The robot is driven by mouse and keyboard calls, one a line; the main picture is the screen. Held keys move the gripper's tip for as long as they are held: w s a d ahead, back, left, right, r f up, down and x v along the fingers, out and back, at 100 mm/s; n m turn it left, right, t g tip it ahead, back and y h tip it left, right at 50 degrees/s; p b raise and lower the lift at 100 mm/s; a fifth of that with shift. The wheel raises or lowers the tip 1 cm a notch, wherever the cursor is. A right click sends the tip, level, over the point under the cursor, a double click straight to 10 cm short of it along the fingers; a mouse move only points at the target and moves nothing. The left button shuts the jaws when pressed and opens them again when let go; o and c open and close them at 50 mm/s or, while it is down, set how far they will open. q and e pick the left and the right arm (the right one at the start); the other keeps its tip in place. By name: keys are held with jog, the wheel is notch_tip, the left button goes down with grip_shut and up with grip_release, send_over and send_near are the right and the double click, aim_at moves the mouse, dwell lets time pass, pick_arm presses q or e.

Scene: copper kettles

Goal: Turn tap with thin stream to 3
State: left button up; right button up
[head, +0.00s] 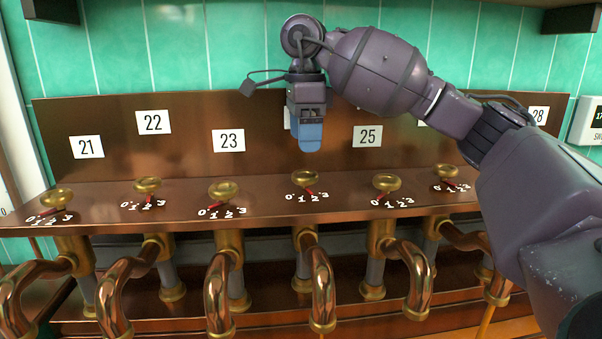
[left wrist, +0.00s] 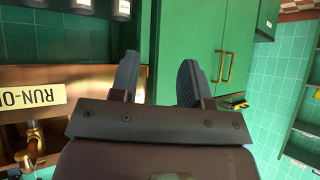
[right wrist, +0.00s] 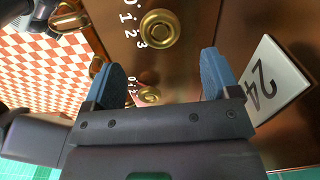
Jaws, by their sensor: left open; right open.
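Several brass tap knobs stand in a row on a copper ledge (head: 260,205), each with a red pointer and a 0 to 3 dial. My right gripper (head: 310,142) is open and empty, pointing down above the knob (head: 304,178) under the hidden number plate. The right wrist view shows plate 24 (right wrist: 265,82), one large knob (right wrist: 160,28) and a farther one (right wrist: 149,95) between the fingers; neither is gripped. A thin orange stream (head: 485,323) shows below the spout (head: 498,290) at the right. My left gripper (left wrist: 157,78) is open and empty, away from the taps.
Curved copper spouts (head: 217,292) hang in front of the ledge. The numbered backboard (head: 190,150) stands close behind the knobs, and a dark shelf (head: 480,3) is overhead.

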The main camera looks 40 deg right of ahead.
aim_at(305, 173)
notch_tip(305, 173, down, 6)
jog(key=shift+r+b, duration=0.15)
jog(key=shift+b, duration=0.2)
pick_arm(q)
jog(key=shift+w+f, duration=0.1)
jog(key=shift+w, duration=0.3)
pick_arm(e)
jog(key=shift+f, duration=0.75)
jog(key=c, duration=0.9)
pick_arm(q)
jog(key=shift+s+f, duration=0.1)
jog(key=shift+f, duration=0.1)
jog(key=shift+d+r, duration=0.1)
pick_arm(e)
jog(key=shift+n, duration=1.5)
pick_arm(q)
jog(key=shift+r, duration=0.2)
pick_arm(e)
jog(key=shift+n, duration=1.5)
